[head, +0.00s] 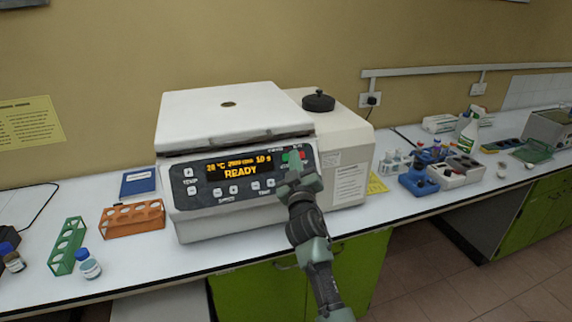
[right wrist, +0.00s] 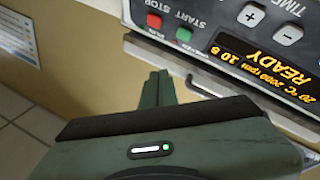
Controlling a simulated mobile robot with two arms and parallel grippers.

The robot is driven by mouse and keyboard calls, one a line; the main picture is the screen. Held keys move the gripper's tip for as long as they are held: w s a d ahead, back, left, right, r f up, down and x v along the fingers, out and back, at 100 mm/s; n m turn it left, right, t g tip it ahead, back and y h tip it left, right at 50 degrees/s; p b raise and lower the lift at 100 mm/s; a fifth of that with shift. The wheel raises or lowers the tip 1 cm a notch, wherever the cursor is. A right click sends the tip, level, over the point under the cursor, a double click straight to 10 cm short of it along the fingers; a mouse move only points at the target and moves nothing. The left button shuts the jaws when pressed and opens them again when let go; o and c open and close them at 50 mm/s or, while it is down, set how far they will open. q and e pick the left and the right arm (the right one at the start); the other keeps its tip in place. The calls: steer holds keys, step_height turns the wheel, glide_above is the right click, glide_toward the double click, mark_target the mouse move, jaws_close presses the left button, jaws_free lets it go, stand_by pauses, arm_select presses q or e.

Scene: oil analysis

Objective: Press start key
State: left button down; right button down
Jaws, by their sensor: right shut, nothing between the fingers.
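The white centrifuge (head: 235,117) stands on the bench with its lid closed. Its dark front panel has a lit display (head: 240,167) reading READY. The green start key (head: 285,157) and red stop key (head: 302,155) are at the panel's upper right. In the right wrist view, upside down, the start key (right wrist: 184,34) and stop key (right wrist: 154,20) are both uncovered. My right gripper (head: 294,158) is shut and empty in front of these keys. Its fingertips (right wrist: 158,76) appear apart from the start key. My left gripper is out of view.
An orange rack (head: 133,219), a green rack (head: 67,246) and small bottles (head: 89,264) stand left of the centrifuge. A blue holder (head: 418,182) and other lab items are to the right. Bare bench lies along the front edge.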

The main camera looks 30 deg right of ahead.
mark_target(286, 157)
steer(key=shift+w+d+f+b, duration=0.15)
steer(key=shift+w+f+b, duration=0.3)
steer(key=shift+w+b, duration=0.25)
steer(key=shift+w+d+f+b, duration=0.2)
steer(key=shift+w+f+b, duration=0.3)
steer(key=shift+w, duration=0.2)
steer(key=shift+w+d+f+b, duration=0.15)
steer(key=shift+w+f+b, duration=0.25)
steer(key=shift+w+b, duration=0.3)
stand_by(0.5)
steer(key=shift+w+d+f+b, duration=0.1)
steer(key=shift+w+f+b, duration=0.2)
steer(key=shift+b, duration=0.25)
steer(key=shift+w+f+b, duration=0.15)
steer(key=shift+w+b, duration=0.15)
steer(key=shift+b, duration=0.2)
stand_by(0.4)
stand_by(0.4)
steer(key=shift+s+r+p, duration=0.4)
steer(key=shift+s+p, duration=0.05)
steer(key=shift+p, duration=0.3)
steer(key=shift+s, duration=0.2)
